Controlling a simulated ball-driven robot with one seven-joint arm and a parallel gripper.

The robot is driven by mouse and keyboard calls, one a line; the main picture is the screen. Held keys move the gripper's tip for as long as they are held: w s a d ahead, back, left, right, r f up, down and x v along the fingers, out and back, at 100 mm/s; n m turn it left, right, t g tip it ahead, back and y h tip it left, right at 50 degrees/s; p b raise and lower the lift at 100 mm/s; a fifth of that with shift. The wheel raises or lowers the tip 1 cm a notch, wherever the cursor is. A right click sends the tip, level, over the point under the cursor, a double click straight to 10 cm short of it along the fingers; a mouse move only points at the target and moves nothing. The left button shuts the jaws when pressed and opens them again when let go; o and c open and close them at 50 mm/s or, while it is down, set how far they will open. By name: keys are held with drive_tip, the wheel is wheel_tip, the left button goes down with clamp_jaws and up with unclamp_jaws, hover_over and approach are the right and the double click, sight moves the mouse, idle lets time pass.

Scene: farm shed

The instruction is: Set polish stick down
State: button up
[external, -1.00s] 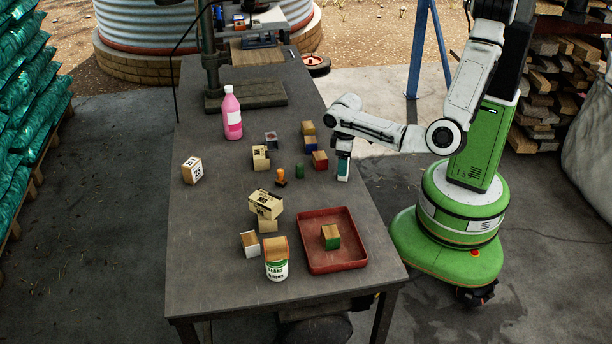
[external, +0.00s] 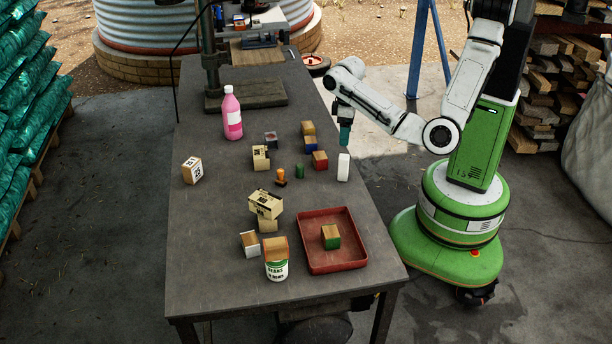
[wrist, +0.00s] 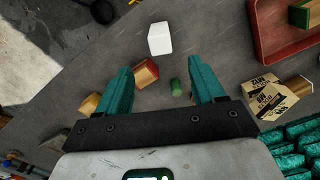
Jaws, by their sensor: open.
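The white bar (external: 343,167), which I take to be the polish stick, stands upright on the grey table near its right edge. In the wrist view the white bar (wrist: 160,38) shows beyond my fingertips, clear of both. My gripper (external: 345,141) is above the bar, its teal fingers pointing down and apart from it. In the wrist view my gripper (wrist: 161,64) is open with nothing between the fingertips.
Red, blue and yellow-ended wooden blocks (external: 320,159) and a small green cylinder (external: 300,171) stand left of the bar. A red tray (external: 350,264) holding a green-and-wood block (external: 331,237) lies nearer the front. A pink bottle (external: 232,113) stands farther back.

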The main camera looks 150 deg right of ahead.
drive_tip(key=w+d+r+n+h, duration=0.2)
drive_tip(key=d+r+h, duration=0.1)
drive_tip(key=d+r, duration=0.15)
drive_tip(key=w+a+n+h, duration=0.2)
drive_tip(key=w+a+n, duration=0.3)
drive_tip(key=w, duration=0.2)
drive_tip(key=a+f+n+y, duration=0.2)
drive_tip(key=a+f, duration=0.2)
drive_tip(key=a, duration=0.9)
drive_tip(key=s+a+f+n+t+y, duration=0.1)
drive_tip(key=a+f+n+y, duration=0.1)
drive_tip(key=a, duration=1.1)
wheel_tip(320, 180, down, 2)
drive_tip(key=shift+s+f+n+y, duration=0.2)
drive_tip(key=shift+s+n+y, duration=0.15)
drive_tip(key=shift+n, duration=0.45)
